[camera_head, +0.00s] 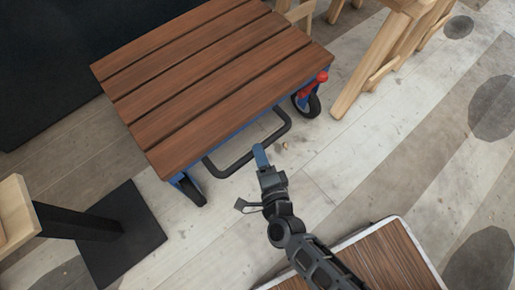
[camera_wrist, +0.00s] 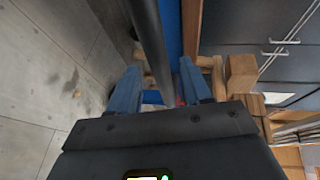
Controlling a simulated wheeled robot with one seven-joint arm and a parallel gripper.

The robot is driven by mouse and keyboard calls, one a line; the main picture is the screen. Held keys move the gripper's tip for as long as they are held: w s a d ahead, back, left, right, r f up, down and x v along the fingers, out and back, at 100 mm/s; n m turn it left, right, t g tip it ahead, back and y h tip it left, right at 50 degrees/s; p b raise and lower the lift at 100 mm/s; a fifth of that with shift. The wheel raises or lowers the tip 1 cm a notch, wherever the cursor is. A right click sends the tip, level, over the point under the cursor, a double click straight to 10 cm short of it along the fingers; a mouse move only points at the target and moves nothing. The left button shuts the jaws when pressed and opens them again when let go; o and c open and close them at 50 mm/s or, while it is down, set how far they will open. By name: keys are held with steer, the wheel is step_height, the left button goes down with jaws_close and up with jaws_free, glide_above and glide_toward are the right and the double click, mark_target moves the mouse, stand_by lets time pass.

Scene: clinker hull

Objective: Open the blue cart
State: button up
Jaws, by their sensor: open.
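The blue cart (camera_head: 232,133) has a brown slatted wooden top (camera_head: 215,75). Its blue frame shows under the edge, with a black wheel at each near corner. A black looped handle (camera_head: 232,168) sticks out from its near side. My gripper (camera_head: 261,152) is at the middle of this handle, its blue fingers pointing at the cart. In the wrist view the handle (camera_wrist: 150,40) runs as a dark bar between the two open fingers of my gripper (camera_wrist: 160,68). I cannot tell whether either finger touches it.
A second wooden-topped surface with a pale rim (camera_head: 385,258) is at the bottom right. A table with a black foot plate (camera_head: 120,235) stands at left. Wooden chair legs (camera_head: 375,60) are at upper right. A dark panel (camera_head: 50,60) is behind.

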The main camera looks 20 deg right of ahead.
steer(key=shift+x, duration=1.5)
steer(key=shift+c, duration=0.2)
jaws_close()
